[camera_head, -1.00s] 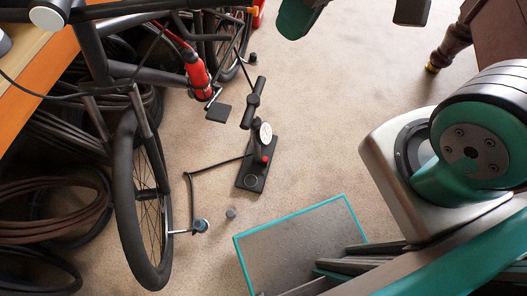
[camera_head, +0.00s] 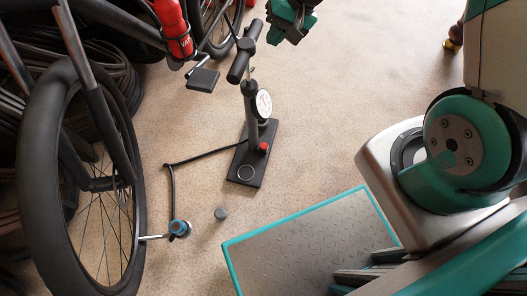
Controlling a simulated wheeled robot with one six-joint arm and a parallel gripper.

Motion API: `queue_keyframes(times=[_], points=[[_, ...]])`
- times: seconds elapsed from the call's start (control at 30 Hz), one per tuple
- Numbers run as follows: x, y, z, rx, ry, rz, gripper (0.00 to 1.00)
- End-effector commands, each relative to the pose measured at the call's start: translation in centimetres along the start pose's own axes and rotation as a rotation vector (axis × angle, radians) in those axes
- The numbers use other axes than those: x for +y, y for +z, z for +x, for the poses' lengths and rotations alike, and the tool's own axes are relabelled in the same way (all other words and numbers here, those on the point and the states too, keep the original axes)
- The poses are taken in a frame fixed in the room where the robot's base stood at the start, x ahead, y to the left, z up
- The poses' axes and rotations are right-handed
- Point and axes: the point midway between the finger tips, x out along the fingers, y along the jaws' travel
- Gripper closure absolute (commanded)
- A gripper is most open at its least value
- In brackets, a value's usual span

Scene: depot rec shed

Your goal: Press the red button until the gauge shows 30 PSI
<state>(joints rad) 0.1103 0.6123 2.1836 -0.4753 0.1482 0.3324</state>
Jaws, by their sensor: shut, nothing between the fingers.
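The red button (camera_head: 263,147) sits on the black base plate of a floor pump (camera_head: 256,160), at the foot of its upright barrel. The round white gauge (camera_head: 264,103) is on the barrel above the button. Its face is seen at an angle and its reading is too small to make out. My gripper (camera_head: 291,22) is at the top edge of the picture, right of the pump's handle, partly cut off. It is shut and empty, apart from the pump and its button.
A hose (camera_head: 174,190) runs from the pump to a blue-ended fitting (camera_head: 179,228) beside the bicycle wheel (camera_head: 38,170). A small grey cap (camera_head: 221,214) lies on the carpet. A red bottle (camera_head: 175,28) is on the bike frame. Carpet right of the pump is clear.

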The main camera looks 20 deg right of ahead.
Motion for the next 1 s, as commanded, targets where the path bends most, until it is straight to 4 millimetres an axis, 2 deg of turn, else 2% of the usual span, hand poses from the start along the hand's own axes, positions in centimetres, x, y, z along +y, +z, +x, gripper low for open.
queue_keyframes(times=[0.03, 0.4, 0.63, 0.7, 0.8, 0.9, 1.0], points=[[2.4, -0.5, 3.3, 0.006, 0.000, 0.039, 1.00], [14.3, -3.1, 17.2, 0.084, -0.011, 0.303, 1.00], [20.9, -2.8, 26.6, 0.107, -0.048, 0.485, 1.00], [21.9, -2.1, 29.6, 0.096, -0.079, 0.554, 1.00], [21.5, -0.8, 33.2, 0.054, -0.140, 0.654, 1.00], [20.3, 0.6, 35.5, 0.001, -0.198, 0.742, 1.00], [19.0, 1.7, 37.0, -0.048, -0.242, 0.808, 1.00]])
